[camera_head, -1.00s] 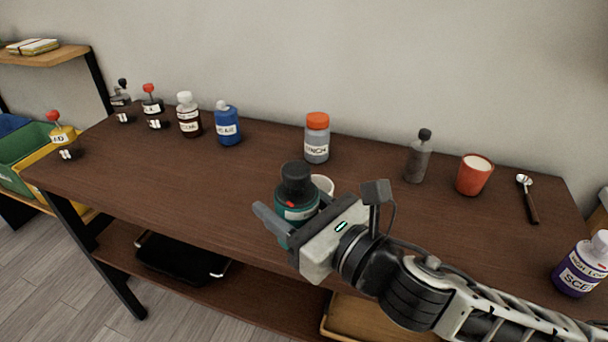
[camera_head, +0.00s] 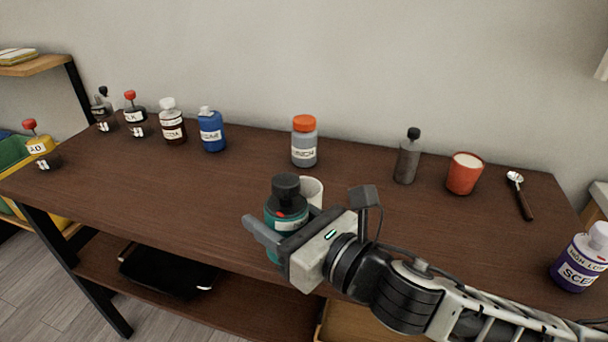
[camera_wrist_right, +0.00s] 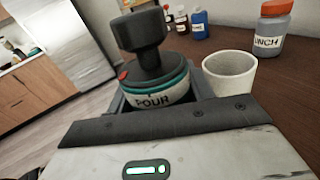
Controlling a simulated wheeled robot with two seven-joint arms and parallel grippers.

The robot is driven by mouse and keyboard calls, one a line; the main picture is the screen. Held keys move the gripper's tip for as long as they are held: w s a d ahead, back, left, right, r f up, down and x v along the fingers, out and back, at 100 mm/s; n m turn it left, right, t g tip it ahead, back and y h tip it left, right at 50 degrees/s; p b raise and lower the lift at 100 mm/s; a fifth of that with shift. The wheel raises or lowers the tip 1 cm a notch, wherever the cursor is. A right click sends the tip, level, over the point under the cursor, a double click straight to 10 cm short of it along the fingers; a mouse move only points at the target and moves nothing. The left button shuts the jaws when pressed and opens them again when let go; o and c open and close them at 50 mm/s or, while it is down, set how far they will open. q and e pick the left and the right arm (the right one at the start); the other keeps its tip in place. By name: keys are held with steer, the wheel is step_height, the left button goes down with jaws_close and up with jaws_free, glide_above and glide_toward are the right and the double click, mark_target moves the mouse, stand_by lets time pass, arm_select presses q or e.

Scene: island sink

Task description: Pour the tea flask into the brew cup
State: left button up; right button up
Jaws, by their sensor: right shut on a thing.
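The tea flask (camera_head: 287,206), teal with a black cap and a red mark, is held in my right gripper (camera_head: 268,236). In the right wrist view the flask (camera_wrist_right: 152,92) is upright and its label reads POUR. The jaws are shut around its body. A white cup (camera_head: 313,190), likely the brew cup, stands on the table just behind and right of the flask, partly hidden by it. In the right wrist view the cup (camera_wrist_right: 229,74) looks empty and stands right of the flask. I cannot tell whether flask and cup touch. My left gripper is not in view.
A purple bottle (camera_head: 579,264) is at right. Several bottles stand at left. The middle left is clear.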

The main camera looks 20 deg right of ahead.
mark_target(278, 191)
steer(key=shift+m, duration=0.5)
steer(key=r+p, duration=0.3)
steer(key=r, duration=0.1)
steer(key=shift+w+d, duration=0.2)
steer(key=shift+w, duration=0.1)
steer(key=shift+w+d+f+m+g, duration=0.2)
steer(key=shift+f+m+g, duration=0.1)
steer(key=shift+f, duration=0.15)
arm_select(q)
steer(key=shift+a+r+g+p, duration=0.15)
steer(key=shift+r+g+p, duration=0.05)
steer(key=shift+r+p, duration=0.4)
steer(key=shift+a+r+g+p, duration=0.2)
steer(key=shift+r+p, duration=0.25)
steer(key=shift+p, duration=0.15)
arm_select(e)
steer(key=shift+w+d+r+m+g, duration=0.2)
steer(key=shift+w+m+g, duration=0.2)
steer(key=shift+m, duration=0.15)
steer(key=shift+w+d+r+m+g, duration=0.1)
steer(key=shift+w+d+m+g, duration=0.1)
steer(key=shift+w+m+g, duration=0.3)
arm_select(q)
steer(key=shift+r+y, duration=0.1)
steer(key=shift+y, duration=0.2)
arm_select(e)
steer(key=shift+w+d+m+h, duration=0.1)
steer(key=shift+d+m+h, duration=0.05)
steer(key=shift+m+h, duration=0.2)
